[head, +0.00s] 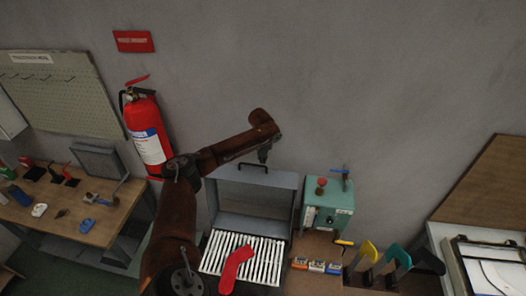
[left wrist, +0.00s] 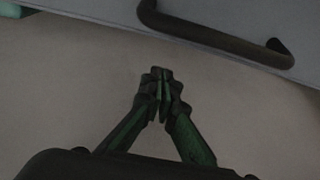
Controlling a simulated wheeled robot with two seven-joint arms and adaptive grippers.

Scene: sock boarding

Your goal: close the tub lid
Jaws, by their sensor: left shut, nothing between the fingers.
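The grey tub lid (head: 252,190) stands raised against the wall side, with a dark bar handle (head: 253,165) at its top edge. Below it is the tub, with white slats (head: 240,255) showing and a red sock (head: 237,268) lying over them. My left gripper (head: 263,157) is just above the lid's top edge, close to the handle, shut and empty. In the left wrist view its fingers (left wrist: 162,100) are together over the plain wall, apart from the handle (left wrist: 215,35) and the lid edge at the top. My right gripper is not in view.
A teal control box (head: 328,204) with a red button stands right of the tub. Small boxes (head: 316,266) and coloured boards (head: 366,255) lie further right. A fire extinguisher (head: 148,135) hangs on the wall at left, above a workbench (head: 70,215).

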